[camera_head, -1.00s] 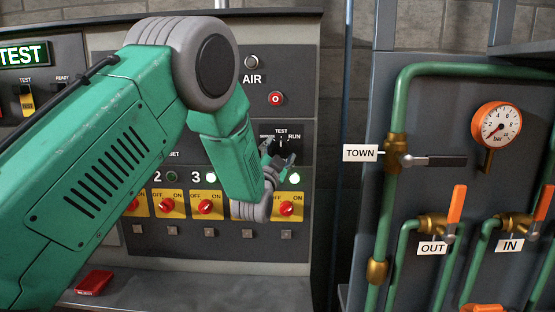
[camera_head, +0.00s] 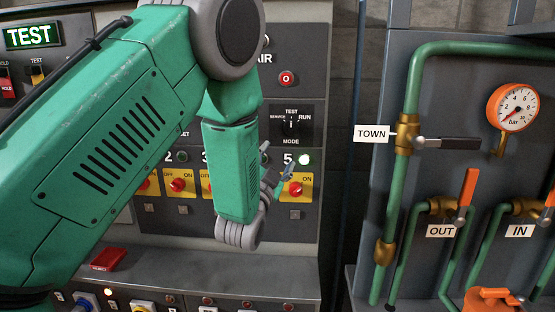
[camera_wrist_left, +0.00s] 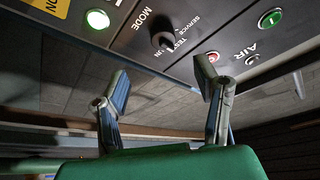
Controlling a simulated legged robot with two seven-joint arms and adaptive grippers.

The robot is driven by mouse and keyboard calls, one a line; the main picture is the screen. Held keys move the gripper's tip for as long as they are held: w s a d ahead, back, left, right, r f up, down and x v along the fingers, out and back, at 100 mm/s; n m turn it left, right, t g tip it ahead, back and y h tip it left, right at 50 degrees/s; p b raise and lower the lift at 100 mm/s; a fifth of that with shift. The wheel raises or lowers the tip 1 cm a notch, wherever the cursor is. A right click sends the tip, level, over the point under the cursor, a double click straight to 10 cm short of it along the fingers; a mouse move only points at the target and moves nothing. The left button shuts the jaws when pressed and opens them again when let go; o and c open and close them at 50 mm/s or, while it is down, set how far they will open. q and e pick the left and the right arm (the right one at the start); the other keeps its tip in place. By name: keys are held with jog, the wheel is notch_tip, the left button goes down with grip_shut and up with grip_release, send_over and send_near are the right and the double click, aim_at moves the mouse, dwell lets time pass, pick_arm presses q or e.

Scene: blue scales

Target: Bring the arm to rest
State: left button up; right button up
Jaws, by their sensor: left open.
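My left arm, green with grey joints, comes in from the left in the head view and hangs in front of the control panel (camera_head: 292,60). My left gripper (camera_head: 268,182) is mostly hidden behind its own wrist, near switch 5. In the left wrist view the left gripper (camera_wrist_left: 165,100) is open, with nothing between its two fingers. The mode knob (camera_head: 291,122) is clear of the gripper in the head view. The mode knob also shows beyond the fingertips in the left wrist view (camera_wrist_left: 163,41). My right gripper is in neither view.
The panel has red rotary switches on yellow plates (camera_head: 295,188) and a red button (camera_head: 287,78). A lit TEST sign (camera_head: 31,35) is at the upper left. To the right stand green pipes (camera_head: 412,90), a gauge (camera_head: 514,107) and orange-handled valves (camera_head: 467,190).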

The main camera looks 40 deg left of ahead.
pick_arm(q)
jog(key=s+d+f+n+g+h+b, duration=0.1)
jog(key=s+d+f+g+b, duration=0.2)
jog(key=f, duration=0.9)
jog(key=s+d+f+g+h+b, duration=0.15)
jog(key=s+f+g, duration=0.3)
jog(key=f, duration=0.65)
jog(key=s+d+f+n+g+h+b, duration=0.1)
jog(key=s+d+f+g+h, duration=0.3)
jog(key=f, duration=0.8)
jog(key=s+d+f+g+b, duration=0.1)
jog(key=s+f+g, duration=0.1)
jog(key=s+f, duration=0.3)
jog(key=s+d+f+n+g+b, duration=0.1)
jog(key=s+f+g, duration=0.2)
jog(key=s, duration=0.9)
jog(key=s+d+f+n+g+b, duration=0.1)
jog(key=s+f+g, duration=0.2)
jog(key=s+f, duration=0.4)
jog(key=shift+s+d+f+b, duration=0.2)
jog(key=shift+s+b, duration=0.1)
jog(key=shift+s, duration=0.9)
jog(key=shift+w, duration=0.15)
jog(key=shift+c, duration=0.4)
